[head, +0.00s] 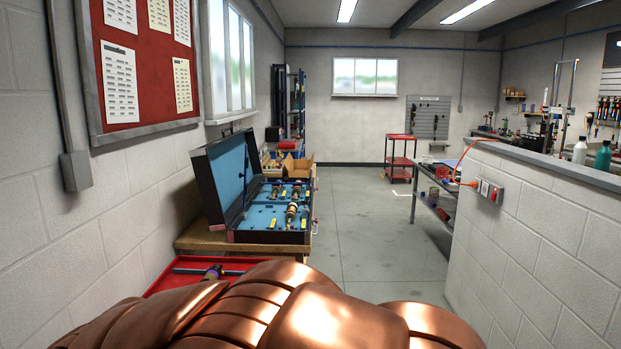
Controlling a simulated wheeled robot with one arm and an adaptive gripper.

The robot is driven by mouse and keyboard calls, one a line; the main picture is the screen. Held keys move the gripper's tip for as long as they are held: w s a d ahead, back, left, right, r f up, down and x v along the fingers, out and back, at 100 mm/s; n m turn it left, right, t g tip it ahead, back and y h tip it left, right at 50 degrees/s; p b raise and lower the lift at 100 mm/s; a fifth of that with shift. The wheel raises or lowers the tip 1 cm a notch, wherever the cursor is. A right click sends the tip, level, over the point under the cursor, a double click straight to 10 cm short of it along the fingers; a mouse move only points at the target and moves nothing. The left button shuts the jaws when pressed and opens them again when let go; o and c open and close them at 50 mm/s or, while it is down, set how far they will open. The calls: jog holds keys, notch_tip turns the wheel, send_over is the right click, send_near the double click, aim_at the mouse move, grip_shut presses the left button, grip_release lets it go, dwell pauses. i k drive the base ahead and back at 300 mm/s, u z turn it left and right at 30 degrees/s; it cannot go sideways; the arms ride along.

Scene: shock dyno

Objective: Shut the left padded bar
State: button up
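I cannot make out a padded bar in the head view. An open case (270,236) with blue padding stands on a wooden bench at the left, its lid (232,176) raised and leaning back toward the wall. Several shock absorber parts and small yellow items lie in its lower half. My gripper is not in view. The bottom middle of the view is blocked, so anything low and close in front is hidden.
A red tray (165,283) holding a tool lies in front of the case. A white block wall (560,215) with a grey top runs along the right. A red trolley (399,160) stands at the back. The grey floor (365,225) between is clear.

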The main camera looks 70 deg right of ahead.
aim_at(246, 159)
jog(key=z, duration=0.35)
jog(key=i, duration=1.6)
jog(key=z, duration=2.05)
jog(key=k, duration=1.7)
jog(key=z, duration=1.25)
jog(key=i, duration=2.45)
